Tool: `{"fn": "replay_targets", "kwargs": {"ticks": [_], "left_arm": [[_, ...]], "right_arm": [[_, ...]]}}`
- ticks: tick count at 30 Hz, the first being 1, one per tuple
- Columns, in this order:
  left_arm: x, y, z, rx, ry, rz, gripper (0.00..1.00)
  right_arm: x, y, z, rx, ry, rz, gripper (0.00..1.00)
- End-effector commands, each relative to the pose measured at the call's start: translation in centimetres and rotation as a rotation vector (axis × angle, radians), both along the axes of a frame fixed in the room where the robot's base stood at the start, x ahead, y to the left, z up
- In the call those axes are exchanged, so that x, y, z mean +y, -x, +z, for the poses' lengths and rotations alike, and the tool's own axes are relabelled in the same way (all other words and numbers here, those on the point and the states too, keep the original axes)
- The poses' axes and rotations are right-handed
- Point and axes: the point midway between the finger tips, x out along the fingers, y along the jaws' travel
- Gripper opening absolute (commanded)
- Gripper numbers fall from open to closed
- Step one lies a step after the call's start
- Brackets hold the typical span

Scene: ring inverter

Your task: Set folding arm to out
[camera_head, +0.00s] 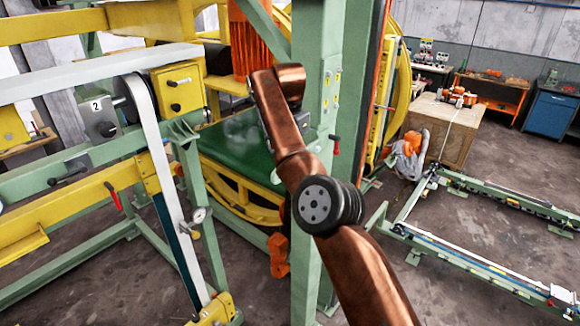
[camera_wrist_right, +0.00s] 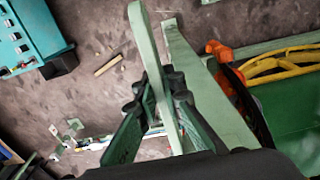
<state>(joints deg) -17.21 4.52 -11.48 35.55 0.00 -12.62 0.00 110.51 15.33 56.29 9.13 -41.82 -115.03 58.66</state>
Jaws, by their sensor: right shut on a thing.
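In the right wrist view, a pale green flat bar (camera_wrist_right: 143,40), which looks like the folding arm, runs from the top edge down between the fingers of my right gripper (camera_wrist_right: 158,95). The gripper is shut on this bar, with a dark-padded finger on each side. The bar's lower end is hidden by the gripper body. In the head view, my copper right arm crosses the middle in front of the green post (camera_head: 310,230). My right gripper and the held bar cannot be made out there. My left gripper is in no view.
A second green beam (camera_wrist_right: 205,85) lies close right of the held bar. An orange part (camera_wrist_right: 220,55) and a yellow curved frame (camera_wrist_right: 285,62) are farther right. In the head view, a yellow-green machine (camera_head: 90,200) fills the left. A floor frame (camera_head: 480,255) lies right.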

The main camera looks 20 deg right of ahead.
Motion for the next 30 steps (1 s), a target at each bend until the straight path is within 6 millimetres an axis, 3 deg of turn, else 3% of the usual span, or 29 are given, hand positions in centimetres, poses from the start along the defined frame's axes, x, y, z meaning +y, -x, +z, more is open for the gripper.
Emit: {"fn": "replay_targets", "kwargs": {"ticks": [11, 12, 18, 30], "left_arm": [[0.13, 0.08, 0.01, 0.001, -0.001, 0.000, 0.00], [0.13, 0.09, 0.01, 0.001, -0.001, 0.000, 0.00], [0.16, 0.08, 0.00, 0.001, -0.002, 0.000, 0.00], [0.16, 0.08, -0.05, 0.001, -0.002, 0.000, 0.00]], "right_arm": [[-0.27, 0.10, 0.04, -0.001, -0.003, -0.005, 0.00], [-0.25, 0.10, 0.03, -0.001, -0.003, -0.005, 0.11], [-0.10, 0.05, -0.02, 0.000, -0.002, -0.002, 0.25], [-0.02, -0.01, -0.02, -0.001, -0.002, -0.001, 0.26]]}}
